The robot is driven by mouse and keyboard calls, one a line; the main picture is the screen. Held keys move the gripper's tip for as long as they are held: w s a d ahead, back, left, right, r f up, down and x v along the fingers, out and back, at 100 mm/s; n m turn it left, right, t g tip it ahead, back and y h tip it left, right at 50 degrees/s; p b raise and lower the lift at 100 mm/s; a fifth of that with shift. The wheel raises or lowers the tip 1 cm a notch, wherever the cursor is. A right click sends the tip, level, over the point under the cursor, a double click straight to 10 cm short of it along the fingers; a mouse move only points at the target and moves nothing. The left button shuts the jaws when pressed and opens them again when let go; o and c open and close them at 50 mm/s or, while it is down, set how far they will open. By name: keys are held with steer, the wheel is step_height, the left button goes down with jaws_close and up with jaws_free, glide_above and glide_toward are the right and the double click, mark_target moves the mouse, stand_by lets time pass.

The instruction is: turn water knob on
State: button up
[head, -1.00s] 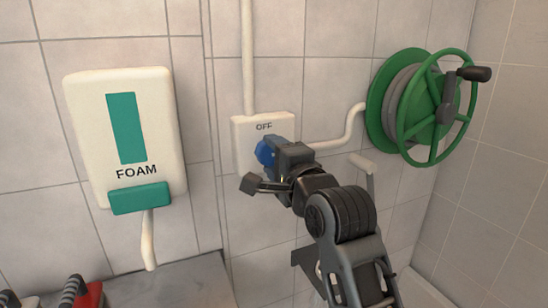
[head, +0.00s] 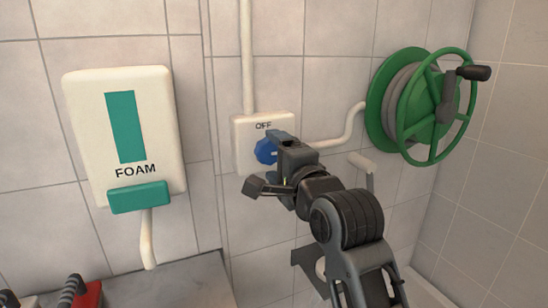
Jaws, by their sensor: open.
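The blue water knob (head: 265,151) sits on a white wall box (head: 247,130) marked OFF, partly hidden by my gripper. My gripper (head: 269,163) is open in front of the knob. One finger is at the knob's upper right and the other is below it, to the lower left. The knob shows between them in the picture. I cannot tell whether either finger touches it.
A white foam dispenser (head: 158,145) with a green lever hangs on the left. A green hose reel (head: 435,105) is on the wall at right, joined to the box by a pipe (head: 345,135). Red-and-black tools (head: 80,292) lie at lower left.

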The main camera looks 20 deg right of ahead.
steer(key=s+b, duration=0.1)
steer(key=s, duration=0.5)
steer(key=shift+s, duration=0.3)
steer(key=shift+f, duration=0.1)
steer(key=s+d+f+n+g, duration=0.1)
steer(key=s+d+f+n, duration=0.1)
steer(key=s+f+n, duration=1.2)
steer(key=s+a+f+n+g, duration=0.1)
steer(key=s+f+n, duration=0.1)
steer(key=s, duration=1.1)
steer(key=s+a+f+n+g, duration=0.1)
steer(key=s+f, duration=0.3)
steer(key=s, duration=1)
steer(key=shift+s+f+n, duration=0.25)
steer(key=shift+f+n, duration=0.05)
steer(key=shift+n, duration=0.3)
